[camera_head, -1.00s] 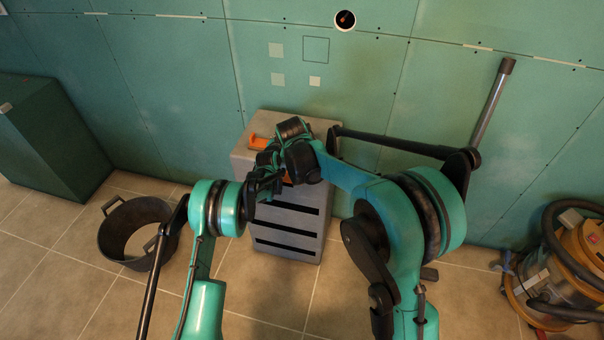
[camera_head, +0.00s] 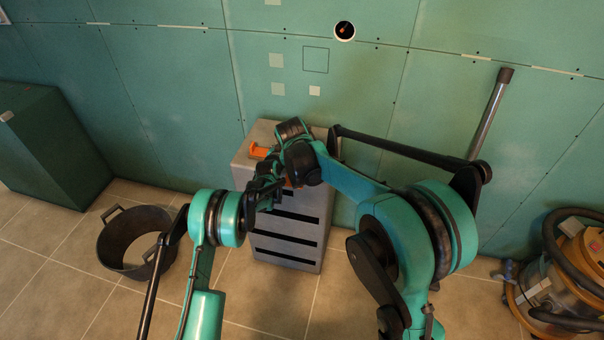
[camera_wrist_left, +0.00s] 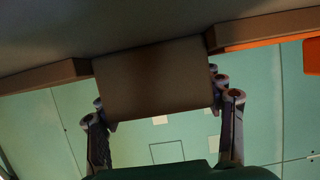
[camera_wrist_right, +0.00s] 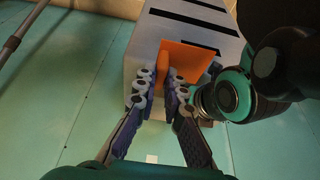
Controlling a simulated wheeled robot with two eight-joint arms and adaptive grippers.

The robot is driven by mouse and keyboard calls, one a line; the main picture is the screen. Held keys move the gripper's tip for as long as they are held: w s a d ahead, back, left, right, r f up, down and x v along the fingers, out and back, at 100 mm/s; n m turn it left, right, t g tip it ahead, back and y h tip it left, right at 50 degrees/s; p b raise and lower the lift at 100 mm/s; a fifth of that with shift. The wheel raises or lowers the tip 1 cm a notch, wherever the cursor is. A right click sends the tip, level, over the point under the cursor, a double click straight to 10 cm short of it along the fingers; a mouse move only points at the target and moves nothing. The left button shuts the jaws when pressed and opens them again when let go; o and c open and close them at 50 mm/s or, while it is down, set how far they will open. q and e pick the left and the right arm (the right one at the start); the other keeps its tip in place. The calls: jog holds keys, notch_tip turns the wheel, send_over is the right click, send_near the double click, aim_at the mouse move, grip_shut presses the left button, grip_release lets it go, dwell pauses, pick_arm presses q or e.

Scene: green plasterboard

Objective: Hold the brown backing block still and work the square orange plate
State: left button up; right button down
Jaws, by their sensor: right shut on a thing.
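The brown backing block (camera_wrist_left: 155,80) fills the middle of the left wrist view. My left gripper (camera_wrist_left: 168,115) has one finger on each side of it; whether they press on it I cannot tell. The square orange plate (camera_wrist_right: 192,58) stands by the slotted grey box in the right wrist view. My right gripper (camera_wrist_right: 163,88) is shut on an upright orange part of it between the fingertips. In the head view both grippers meet in front of the box, and the wrists hide most of the plate and block.
The slotted grey box (camera_head: 290,237) stands against the green wall, with another orange item (camera_head: 262,151) on top. A black bucket (camera_head: 132,240) is at left, a dark green cabinet (camera_head: 45,145) beyond it. A vacuum cleaner (camera_head: 565,280) is at right. Tiled floor lies between.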

pick_arm(q)
jog(key=o, duration=0.6)
jog(key=shift+o, duration=0.2)
